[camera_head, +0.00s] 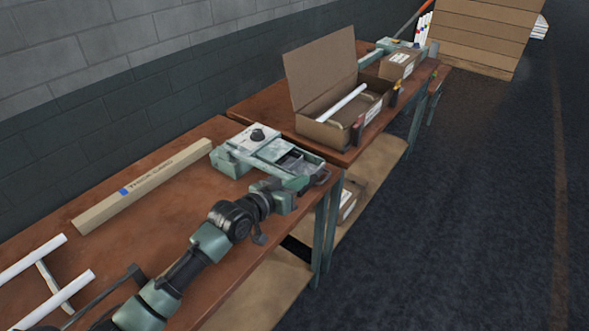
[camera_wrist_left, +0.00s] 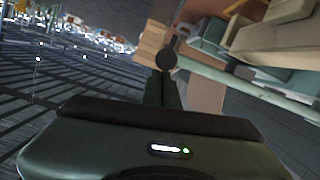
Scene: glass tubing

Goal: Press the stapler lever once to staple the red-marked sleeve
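I cannot make out a red-marked sleeve. My left gripper (camera_head: 318,178) is at the stapler's front right edge, above the table edge; whether it touches is unclear. In the left wrist view its dark fingers (camera_wrist_left: 164,92) look closed together with nothing clear between them, and a black disc (camera_wrist_left: 166,60) shows at their tips. My right gripper is not in view.
White tubes (camera_head: 62,300) lie at the near left of the table (camera_head: 190,215). A second table beyond holds an open carton (camera_head: 325,135) with a white tube and a smaller box (camera_head: 397,66). A grey wall stands left; dark floor (camera_head: 460,220) is clear right.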

